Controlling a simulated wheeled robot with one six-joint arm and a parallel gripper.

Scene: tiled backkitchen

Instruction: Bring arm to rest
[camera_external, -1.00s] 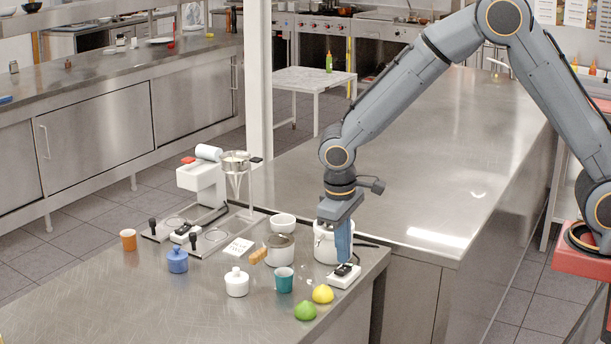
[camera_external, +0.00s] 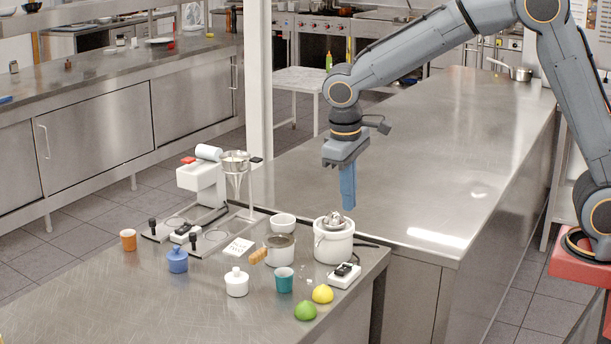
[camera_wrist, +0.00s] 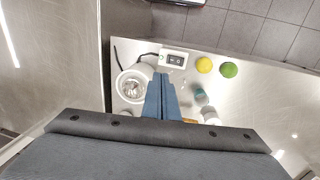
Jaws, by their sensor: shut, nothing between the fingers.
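My gripper (camera_external: 348,208) hangs pointing down in the external view, its blue fingers closed together with nothing between them. It is in the air above and slightly right of a white pot-like appliance (camera_external: 333,247) with a metal top. In the wrist view the closed fingers (camera_wrist: 164,84) show beside the same white appliance (camera_wrist: 126,90), near a small switch box (camera_wrist: 172,59). My gripper touches nothing that I can see.
The switch box (camera_external: 344,275), yellow fruit-like object (camera_external: 323,293), green one (camera_external: 306,310), teal cup (camera_external: 284,280) and white lidded jar (camera_external: 236,283) stand on the near counter (camera_external: 130,300). The long steel counter (camera_external: 440,160) to the right is mostly clear.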

